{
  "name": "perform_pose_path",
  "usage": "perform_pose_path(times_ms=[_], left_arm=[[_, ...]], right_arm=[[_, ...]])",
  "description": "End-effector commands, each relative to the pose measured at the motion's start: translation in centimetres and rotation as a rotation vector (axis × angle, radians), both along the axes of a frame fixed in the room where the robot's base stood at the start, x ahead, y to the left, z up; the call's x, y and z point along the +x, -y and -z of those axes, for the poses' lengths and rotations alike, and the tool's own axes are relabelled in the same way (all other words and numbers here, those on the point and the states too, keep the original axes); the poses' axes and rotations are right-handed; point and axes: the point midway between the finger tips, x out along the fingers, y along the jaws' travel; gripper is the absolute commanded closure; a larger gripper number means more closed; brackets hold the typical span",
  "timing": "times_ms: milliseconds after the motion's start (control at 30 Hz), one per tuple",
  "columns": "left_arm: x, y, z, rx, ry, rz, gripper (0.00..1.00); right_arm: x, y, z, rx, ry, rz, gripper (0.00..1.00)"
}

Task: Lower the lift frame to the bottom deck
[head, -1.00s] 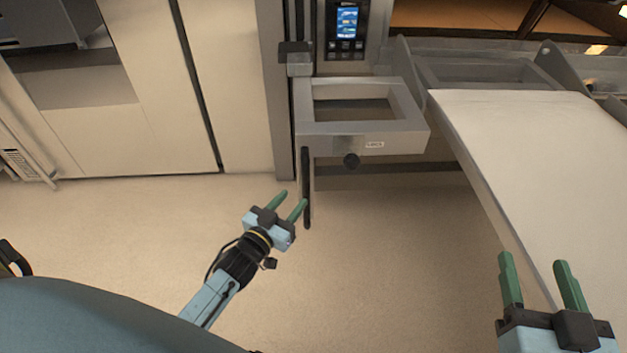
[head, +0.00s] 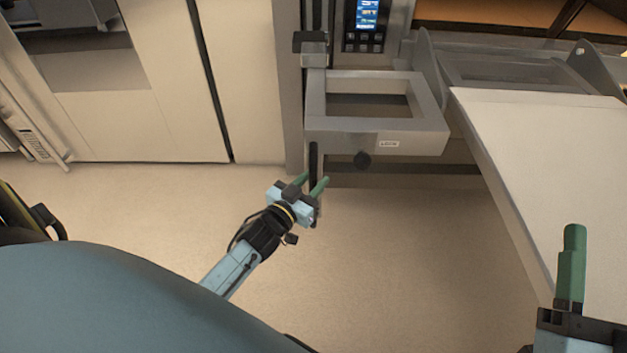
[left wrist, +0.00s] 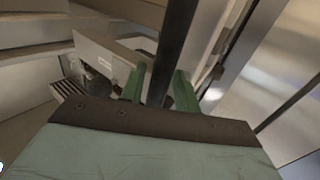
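In the left wrist view the bar (left wrist: 173,45) passes between the two green fingers (left wrist: 160,74), which stand apart; I see a gap at the left finger. My right gripper (head: 572,265) is at the lower right, away from the frame; its fingers line up in this view.
A pale loading board (head: 555,150) slopes along the right. A control panel with a lit blue screen (head: 367,15) is above the frame. Pale oven or cabinet panels (head: 250,80) stand at the left. The floor (head: 400,260) below the frame is clear.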

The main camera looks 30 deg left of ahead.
Motion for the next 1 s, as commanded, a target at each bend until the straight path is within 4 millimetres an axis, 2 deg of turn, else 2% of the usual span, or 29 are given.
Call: perform_pose_path(times_ms=[33,233,467,667,867,900,1000], left_arm=[[0.0,0.0,0.0,0.0,0.0,0.0,0.76],[0.0,0.0,0.0,0.0,0.0,0.0,1.0],[0.0,0.0,0.1,0.0,0.0,0.0,1.0],[0.0,0.0,1.3,-0.001,-0.005,-0.001,1.0],[-0.1,0.0,1.5,0.0,-0.009,-0.002,1.0],[-0.1,0.0,1.5,0.0,-0.01,-0.002,0.79],[-0.1,0.0,1.5,0.0,-0.008,-0.002,0.66]], right_arm=[[0.0,0.0,0.0,0.0,0.0,0.0,0.41],[0.0,0.0,0.0,0.0,-0.001,0.0,0.41],[0.0,0.0,0.0,-0.001,-0.002,0.0,0.41],[0.3,-0.1,0.4,-0.012,-0.038,0.0,0.41],[0.3,0.0,0.6,-0.015,-0.047,0.001,0.41],[0.3,0.0,0.6,-0.015,-0.046,0.001,0.41],[0.3,0.0,0.6,-0.015,-0.046,0.003,0.41]])
